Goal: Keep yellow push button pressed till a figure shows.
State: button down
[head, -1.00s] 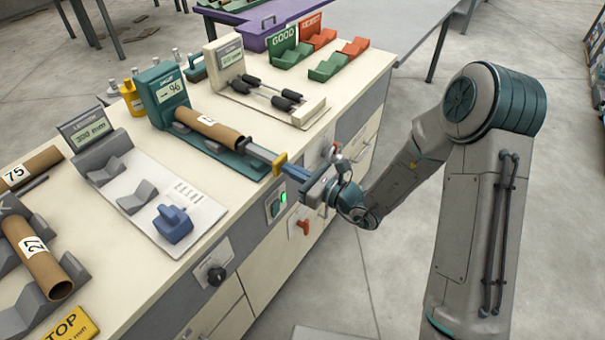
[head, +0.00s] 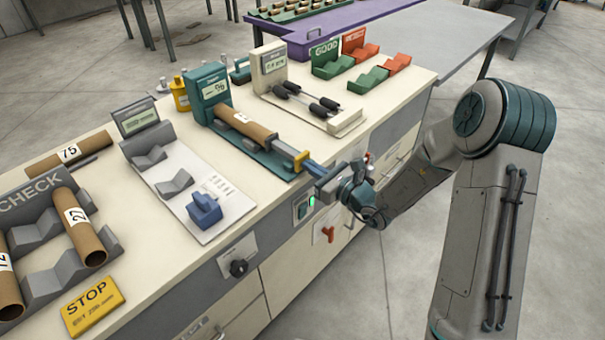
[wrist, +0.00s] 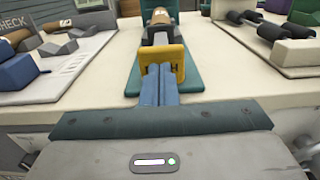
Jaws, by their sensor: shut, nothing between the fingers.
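A brown cardboard tube (head: 243,127) lies in the tester. The tester's display (head: 213,90) is lit, but I cannot read its characters with certainty. My gripper (head: 312,168) is shut and empty, its blue fingers pointing at the button's near face. In the wrist view the fingers (wrist: 161,73) meet the yellow plate (wrist: 178,58) and cover its middle. They appear to touch it; how far it is pushed in I cannot tell.
A grey scale with a blue block (head: 204,209) stands left of the tester, and a cream device with black rollers (head: 305,101) right. Below on the bench front are a green-lit switch (head: 304,207) and a red handle (head: 328,233). A yellow STOP sign (head: 92,306) lies front left.

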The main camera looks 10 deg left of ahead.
jog(key=shift+w+a+r, duration=0.2)
jog(key=shift+a+r, duration=0.25)
jog(key=shift+r, duration=0.25)
dwell(1.6)
jog(key=shift+d, duration=0.1)
jog(key=f+v, duration=0.1)
jog(key=v, duration=1.3)
jog(key=shift+d+f+b, duration=0.15)
jog(key=shift+d+b, duration=0.2)
jog(key=shift+d, duration=0.1)
